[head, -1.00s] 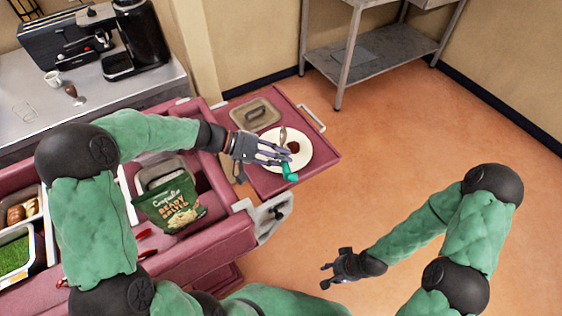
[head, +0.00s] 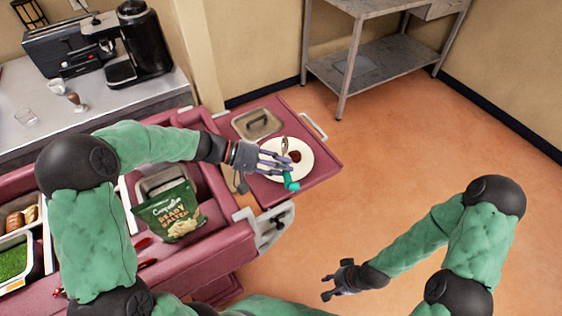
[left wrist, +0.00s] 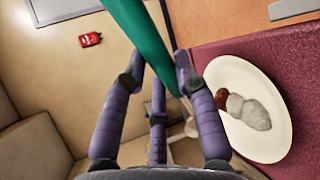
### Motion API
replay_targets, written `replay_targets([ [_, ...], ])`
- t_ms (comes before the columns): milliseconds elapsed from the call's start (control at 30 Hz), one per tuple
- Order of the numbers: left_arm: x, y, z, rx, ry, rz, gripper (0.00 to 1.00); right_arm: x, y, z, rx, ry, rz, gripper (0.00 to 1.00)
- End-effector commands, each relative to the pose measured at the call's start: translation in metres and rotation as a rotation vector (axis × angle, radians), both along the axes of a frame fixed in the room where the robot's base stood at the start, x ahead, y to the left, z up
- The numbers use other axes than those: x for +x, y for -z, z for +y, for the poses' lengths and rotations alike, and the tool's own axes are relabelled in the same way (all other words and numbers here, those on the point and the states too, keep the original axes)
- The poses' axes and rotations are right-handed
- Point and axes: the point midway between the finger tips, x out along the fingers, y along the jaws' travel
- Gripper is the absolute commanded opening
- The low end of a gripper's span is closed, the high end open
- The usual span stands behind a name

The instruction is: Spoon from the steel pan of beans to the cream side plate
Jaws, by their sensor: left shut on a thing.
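My left gripper (head: 275,165) is shut on the teal handle of a spoon (head: 290,184) at the near side of the cream side plate (head: 305,168). The spoon's metal end (head: 284,146) shows over the plate's far left part in the head view. A small dark red patch, like beans (head: 295,156), is on the plate. In the left wrist view the plate (left wrist: 270,147) bears the red patch beside grey shapes I cannot identify. A steel pan (head: 257,123) stands behind the plate; its contents are unclear. My right gripper (head: 338,283) is open and empty over the floor.
The plate is on a maroon side shelf (head: 328,168) with a pale rail (head: 314,126). A green snack bag (head: 168,212) stands on the cart left of it. A steel table (head: 380,55) is at the back. The floor to the right is clear.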

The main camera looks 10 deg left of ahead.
Motion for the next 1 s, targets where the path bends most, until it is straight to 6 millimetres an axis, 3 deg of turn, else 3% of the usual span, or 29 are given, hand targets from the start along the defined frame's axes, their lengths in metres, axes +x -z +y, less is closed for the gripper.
replay_targets([
  [33,0.001,-0.007,-0.001,0.017,0.008,0.005,0.00,0.000,-0.011,0.000,0.000,0.000,0.000,0.40],
  [1000,0.005,-0.018,-0.007,0.345,0.137,0.127,0.00,0.000,-0.109,0.000,0.000,0.000,0.000,0.40],
])
